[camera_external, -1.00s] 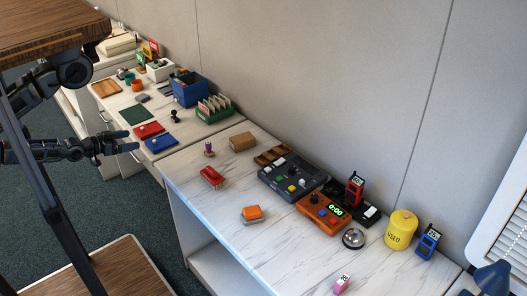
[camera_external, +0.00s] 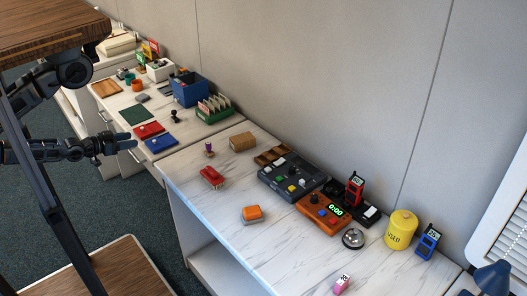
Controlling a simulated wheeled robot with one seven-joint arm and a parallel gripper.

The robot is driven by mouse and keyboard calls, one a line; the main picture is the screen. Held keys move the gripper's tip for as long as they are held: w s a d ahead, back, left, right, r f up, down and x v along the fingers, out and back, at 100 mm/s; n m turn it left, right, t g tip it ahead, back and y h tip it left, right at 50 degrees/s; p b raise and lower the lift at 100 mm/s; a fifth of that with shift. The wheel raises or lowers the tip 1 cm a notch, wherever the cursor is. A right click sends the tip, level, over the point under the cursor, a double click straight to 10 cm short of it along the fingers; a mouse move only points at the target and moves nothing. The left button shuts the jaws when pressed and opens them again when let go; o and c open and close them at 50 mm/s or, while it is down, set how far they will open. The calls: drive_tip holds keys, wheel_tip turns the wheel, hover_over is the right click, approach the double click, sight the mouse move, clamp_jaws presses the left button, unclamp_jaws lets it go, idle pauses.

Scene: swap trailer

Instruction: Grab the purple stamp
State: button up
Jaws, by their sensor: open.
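A small purple-handled stamp (camera_external: 209,149) stands upright on the near white marble-look counter, close to its far left end. My gripper (camera_external: 132,143) is open and empty. In the picture it is to the left of the stamp, in front of the counters' edge, and clearly apart from it. The gap between the fingertips is small in this view.
A red stapler-like item (camera_external: 211,177) and a brown box (camera_external: 242,141) stand near the stamp. An orange-topped item (camera_external: 251,213) sits nearer the front. A grey control panel (camera_external: 292,178) fills the middle. Blue (camera_external: 160,143) and red pads lie on the farther counter.

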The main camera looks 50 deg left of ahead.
drive_tip(key=w+d+f+n+t+h+p, duration=0.15)
drive_tip(key=w+d+n, duration=0.35)
drive_tip(key=w+n, duration=0.9)
drive_tip(key=w+d+f+n+t+p, duration=0.15)
drive_tip(key=w+d+n, duration=0.45)
drive_tip(key=n, duration=1.5)
drive_tip(key=b, duration=0.2)
approach(209, 146)
drive_tip(key=w, duration=0.2)
drive_tip(key=w+f, duration=0.1)
drive_tip(key=shift+a+f, duration=0.1)
drive_tip(key=shift+a, duration=0.3)
drive_tip(key=shift+w+r, duration=0.3)
drive_tip(key=shift+w, duration=0.2)
drive_tip(key=shift+w+d+f+p, duration=0.15)
drive_tip(key=shift+w+p, duration=0.4)
drive_tip(key=shift+w, duration=1.05)
drive_tip(key=shift+w+d+p, duration=0.1)
drive_tip(key=shift+w+p, duration=0.45)
drive_tip(key=shift+w, duration=1.1)
drive_tip(key=shift+c, duration=0.2)
